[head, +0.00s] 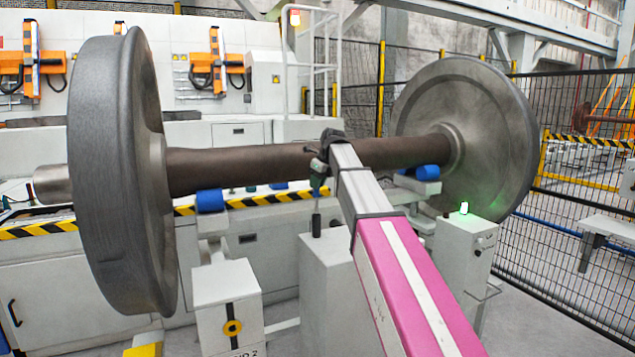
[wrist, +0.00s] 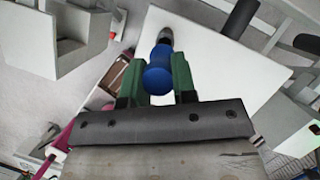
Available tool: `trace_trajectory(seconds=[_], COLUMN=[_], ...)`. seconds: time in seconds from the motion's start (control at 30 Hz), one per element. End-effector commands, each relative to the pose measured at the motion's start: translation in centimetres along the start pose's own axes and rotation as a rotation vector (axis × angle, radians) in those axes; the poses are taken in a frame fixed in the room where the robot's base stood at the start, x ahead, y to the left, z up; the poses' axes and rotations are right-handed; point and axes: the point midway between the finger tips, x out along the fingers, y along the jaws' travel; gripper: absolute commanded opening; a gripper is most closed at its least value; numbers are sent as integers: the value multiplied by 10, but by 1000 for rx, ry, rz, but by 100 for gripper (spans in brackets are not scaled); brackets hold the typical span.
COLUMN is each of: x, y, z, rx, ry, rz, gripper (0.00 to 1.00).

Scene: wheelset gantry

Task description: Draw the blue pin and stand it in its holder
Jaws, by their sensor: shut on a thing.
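The blue pin is between the green fingers of my gripper (wrist: 160,78) in the wrist view. Its rounded blue head (wrist: 158,76) is clasped, and a grey shank end (wrist: 166,36) shows beyond it, over a white cabinet top. In the head view my gripper (head: 319,188) is below the dark axle's near side, above a white cabinet (head: 328,270). A dark upright piece (head: 316,225) shows at that cabinet's top, under the gripper; I cannot tell whether it is the holder or part of the pin. The pin's blue head is not clear in the head view.
A wheelset with a dark axle (head: 250,168) and two large wheels spans the view, close to my wrist. Blue rollers (head: 209,201) sit under it. Black cylinders (wrist: 240,15) stand near the pin in the wrist view. A cabinet with a green lamp (head: 463,208) is right.

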Motion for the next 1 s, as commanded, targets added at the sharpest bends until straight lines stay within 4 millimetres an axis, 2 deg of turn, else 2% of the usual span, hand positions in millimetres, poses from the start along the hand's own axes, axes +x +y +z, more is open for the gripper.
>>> trace_trajectory(seconds=[0.63,0.67,0.73,1.0], x=[13,12,12,12], y=[0,0,0,0], z=[-5,-5,-5,-5], rx=[0,0,0,0], ry=[0,0,-1,0], rz=[0,0,0,0], gripper=[0,32,55,55])
